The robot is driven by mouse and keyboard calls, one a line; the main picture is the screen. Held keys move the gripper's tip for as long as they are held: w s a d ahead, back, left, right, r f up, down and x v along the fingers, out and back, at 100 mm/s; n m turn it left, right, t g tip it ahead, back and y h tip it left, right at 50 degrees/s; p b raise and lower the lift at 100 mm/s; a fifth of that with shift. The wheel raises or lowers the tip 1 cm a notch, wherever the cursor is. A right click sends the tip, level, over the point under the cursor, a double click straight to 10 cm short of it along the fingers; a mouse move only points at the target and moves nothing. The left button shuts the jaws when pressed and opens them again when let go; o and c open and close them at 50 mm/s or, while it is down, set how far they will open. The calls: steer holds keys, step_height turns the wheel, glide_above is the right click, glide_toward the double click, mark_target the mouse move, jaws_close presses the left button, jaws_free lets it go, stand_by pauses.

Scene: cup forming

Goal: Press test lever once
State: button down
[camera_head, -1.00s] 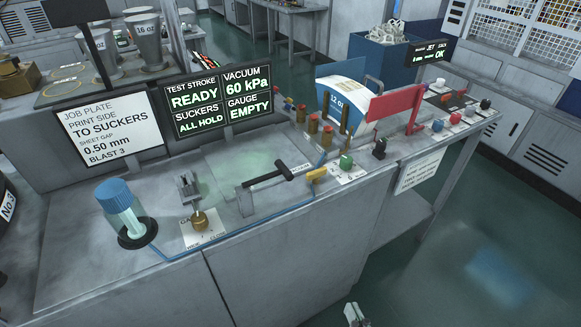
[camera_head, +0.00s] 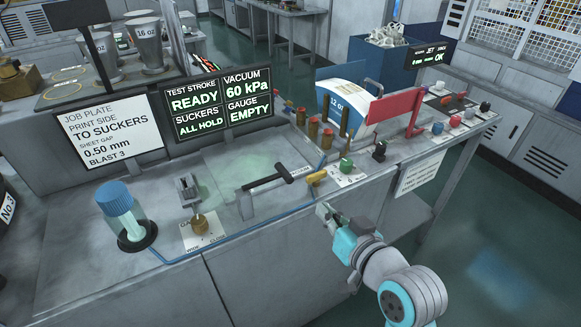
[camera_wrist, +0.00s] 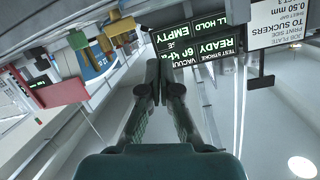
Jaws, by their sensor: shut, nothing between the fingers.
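The lever with a black T-shaped handle (camera_head: 270,178) lies over the bench top, in front of the display. It looks like the test lever, but I cannot read a label on it. My gripper (camera_head: 323,211) is shut and empty, in front of the bench's front edge, below and right of the handle and apart from it. In the wrist view the shut fingers (camera_wrist: 154,88) point toward the display; I cannot make out the lever there. The display (camera_head: 219,101) reads test stroke READY, suckers ALL HOLD, vacuum 60 kPa, gauge EMPTY.
A small yellow lever (camera_head: 316,177) and a green knob (camera_head: 346,164) sit right of the handle, near the bench edge. A blue-capped jar (camera_head: 124,213) and a brass knob (camera_head: 200,221) stand to the left. A red guard (camera_head: 396,110) stands farther right.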

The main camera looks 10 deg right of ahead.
step_height(320, 180, up, 10)
steer(key=w+a+n+y, duration=0.1)
steer(key=w, duration=0.1)
steer(key=shift+w+f+n, duration=0.25)
steer(key=shift+w+n, duration=0.15)
glide_above(290, 175)
steer(key=d, duration=0.1)
step_height(290, 175, down, 2)
steer(key=f, duration=0.3)
steer(key=shift+w+a+f, duration=0.15)
steer(key=shift+a+f, duration=0.1)
steer(key=shift+a, duration=0.1)
steer(key=shift+f, duration=0.45)
step_height(290, 175, down, 5)
steer(key=m+y, duration=0.1)
steer(key=m, duration=0.2)
steer(key=shift+d+r+m+g+y, duration=0.1)
steer(key=shift+m+g+y, duration=0.2)
steer(key=shift+y, duration=0.1)
steer(key=shift+f+m, duration=0.3)
steer(key=shift+f, duration=0.05)
